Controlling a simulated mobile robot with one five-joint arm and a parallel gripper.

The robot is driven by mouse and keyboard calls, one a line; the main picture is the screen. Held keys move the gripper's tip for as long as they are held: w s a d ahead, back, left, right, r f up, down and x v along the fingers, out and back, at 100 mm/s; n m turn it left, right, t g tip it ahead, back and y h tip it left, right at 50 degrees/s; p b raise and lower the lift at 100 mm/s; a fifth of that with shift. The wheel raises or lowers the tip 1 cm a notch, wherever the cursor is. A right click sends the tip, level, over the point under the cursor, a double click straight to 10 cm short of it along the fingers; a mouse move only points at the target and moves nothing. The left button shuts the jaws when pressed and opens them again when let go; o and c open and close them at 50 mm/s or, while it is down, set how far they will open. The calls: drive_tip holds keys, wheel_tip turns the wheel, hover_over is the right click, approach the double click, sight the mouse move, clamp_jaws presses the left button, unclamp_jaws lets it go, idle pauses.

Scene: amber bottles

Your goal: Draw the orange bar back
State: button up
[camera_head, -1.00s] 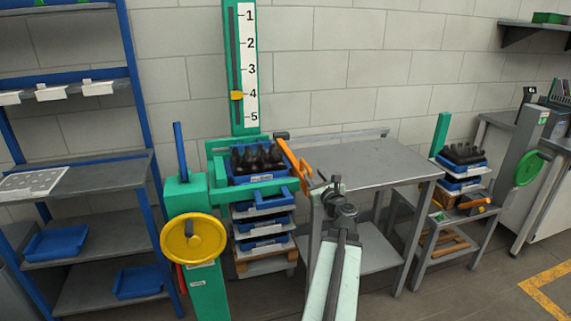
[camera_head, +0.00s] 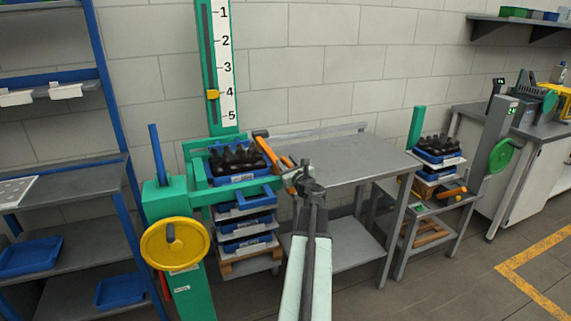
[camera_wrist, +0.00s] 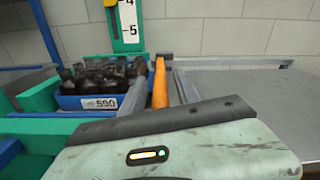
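The orange bar (camera_head: 271,153) slants from the right side of the green frame (camera_head: 197,160) down toward the grey table. In the wrist view the orange bar (camera_wrist: 160,84) stands nearly upright just beyond my wrist housing, its lower end hidden. My gripper (camera_head: 303,176) is at the lower right end of the bar and overlaps it in the head view. I cannot tell if they touch, or how far apart the fingers are. A blue crate of dark bottles (camera_head: 237,178) sits in the frame, left of the bar.
A grey table (camera_head: 350,158) stands right of the frame, its top clear. A yellow handwheel (camera_head: 175,244) and green post stand at front left. More blue crates (camera_head: 248,222) are stacked below. A second bottle stack (camera_head: 438,160) is farther right.

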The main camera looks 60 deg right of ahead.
drive_tip(key=shift+c, duration=0.4)
clamp_jaws()
idle(0.9)
